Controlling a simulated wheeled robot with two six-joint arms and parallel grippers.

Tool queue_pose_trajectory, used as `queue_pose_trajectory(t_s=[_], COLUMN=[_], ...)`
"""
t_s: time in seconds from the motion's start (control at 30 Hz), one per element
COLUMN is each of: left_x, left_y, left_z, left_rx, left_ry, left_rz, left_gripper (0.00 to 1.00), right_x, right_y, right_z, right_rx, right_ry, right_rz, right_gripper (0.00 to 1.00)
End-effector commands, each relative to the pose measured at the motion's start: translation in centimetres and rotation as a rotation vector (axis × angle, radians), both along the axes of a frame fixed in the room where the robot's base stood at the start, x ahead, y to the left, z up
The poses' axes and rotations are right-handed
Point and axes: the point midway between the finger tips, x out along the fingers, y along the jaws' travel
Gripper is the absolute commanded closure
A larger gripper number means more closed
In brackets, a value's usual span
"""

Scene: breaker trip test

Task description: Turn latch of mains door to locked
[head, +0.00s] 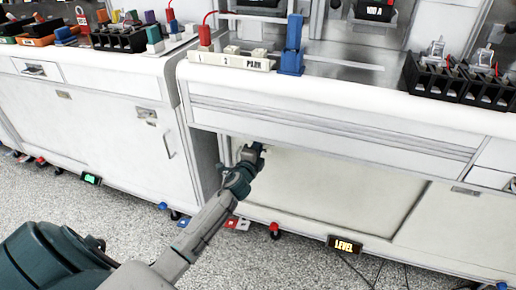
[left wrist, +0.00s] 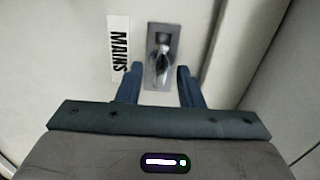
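The mains door (head: 330,190) is a pale cream panel low in the middle cabinet in the head view. The left wrist view shows its black-on-white MAINS label (left wrist: 119,50) and, to the right of it, the latch (left wrist: 161,58), a metal plate with a shiny turn handle. The handle lies roughly upright in that picture. My left gripper (left wrist: 159,84) is open, with one blue finger on each side of the latch plate's lower part; I see no contact. In the head view my left gripper (head: 253,151) is at the door's upper left and hides the latch. My right gripper is out of view.
The white counter (head: 350,86) overhangs the door. On it are a numbered PARK rack (head: 231,59), a blue block (head: 292,45) and black holders (head: 455,80). A LEVEL display (head: 345,245) sits below the door. The speckled floor (head: 150,235) in front is mostly free.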

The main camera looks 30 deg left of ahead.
Motion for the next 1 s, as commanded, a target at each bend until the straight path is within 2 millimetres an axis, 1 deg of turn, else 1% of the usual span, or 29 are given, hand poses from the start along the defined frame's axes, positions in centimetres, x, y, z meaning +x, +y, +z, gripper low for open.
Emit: queue_pose_trajectory(t_s=[0.07,0.17,0.27,0.43,0.6,0.7,0.8,1.0], left_x=[-0.3,-1.3,-3.0,-6.3,-9.0,-9.9,-10.4,-10.5], left_y=[-0.1,-0.3,-0.7,-1.5,-2.1,-2.4,-2.5,-2.5], left_z=[0.0,-0.1,-0.1,-0.2,-0.2,-0.1,-0.1,0.0], left_rx=[0.0,0.001,0.0,0.001,0.001,0.001,0.0,0.0], left_ry=[0.001,0.001,0.002,0.002,0.002,0.001,0.001,0.001], left_rz=[0.0,0.0,-0.001,-0.001,0.0,-0.001,0.0,0.001], left_gripper=[0.66,0.66,0.66,0.66,0.66,0.66,0.66,0.66], right_x=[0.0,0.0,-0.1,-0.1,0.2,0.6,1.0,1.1], right_y=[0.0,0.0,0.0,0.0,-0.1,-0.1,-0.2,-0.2], right_z=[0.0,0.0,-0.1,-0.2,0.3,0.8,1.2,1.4], right_rx=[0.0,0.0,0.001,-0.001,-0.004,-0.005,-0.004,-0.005], right_ry=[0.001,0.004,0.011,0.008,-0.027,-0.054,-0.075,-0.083], right_rz=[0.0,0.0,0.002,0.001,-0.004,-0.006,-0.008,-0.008], right_gripper=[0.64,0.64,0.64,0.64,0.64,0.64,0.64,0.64])
